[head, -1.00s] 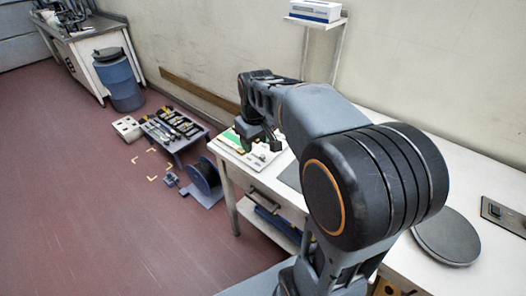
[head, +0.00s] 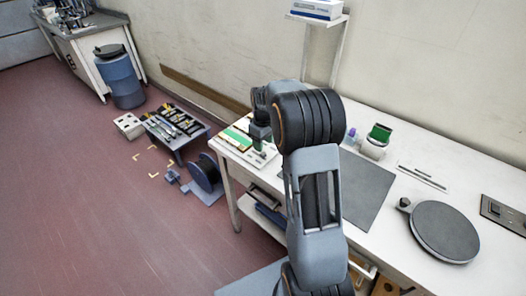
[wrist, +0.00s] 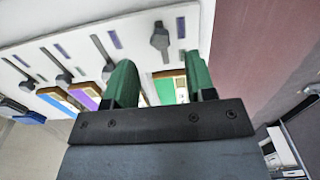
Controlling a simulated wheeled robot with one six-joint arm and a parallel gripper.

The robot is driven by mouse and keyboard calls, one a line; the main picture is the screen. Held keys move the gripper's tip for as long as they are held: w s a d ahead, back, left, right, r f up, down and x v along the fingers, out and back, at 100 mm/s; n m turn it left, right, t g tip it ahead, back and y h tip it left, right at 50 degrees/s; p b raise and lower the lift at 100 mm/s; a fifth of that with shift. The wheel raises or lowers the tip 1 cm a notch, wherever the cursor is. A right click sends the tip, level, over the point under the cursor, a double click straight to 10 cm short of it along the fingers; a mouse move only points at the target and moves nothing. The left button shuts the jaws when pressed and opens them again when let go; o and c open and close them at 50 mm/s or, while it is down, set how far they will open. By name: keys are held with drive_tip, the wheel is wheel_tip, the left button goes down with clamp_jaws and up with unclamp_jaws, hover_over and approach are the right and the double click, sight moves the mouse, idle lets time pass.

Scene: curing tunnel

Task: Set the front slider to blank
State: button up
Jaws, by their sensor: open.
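In the wrist view a white slider panel (wrist: 138,30) crosses the upper left, with several dark knobs in slots. The slider knob nearest the red floor (wrist: 160,40) stands beyond and between my fingertips, apart from them. Another knob (wrist: 108,71) is left of my left finger. I cannot tell for certain which slider is the front one. My gripper (wrist: 160,78) has green fingers, open and empty. In the head view it hangs over the panel (head: 236,134).
A dark mat (head: 368,190), a round dark plate (head: 445,230) and a small green-topped device (head: 377,140) are on the white bench. A wall shelf (head: 317,18) is above. A low tool table (head: 175,132) and a cable reel (head: 207,172) stand on the floor.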

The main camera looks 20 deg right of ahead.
sight(263, 155)
drive_tip(key=shift+f, duration=2.4)
clamp_jaws()
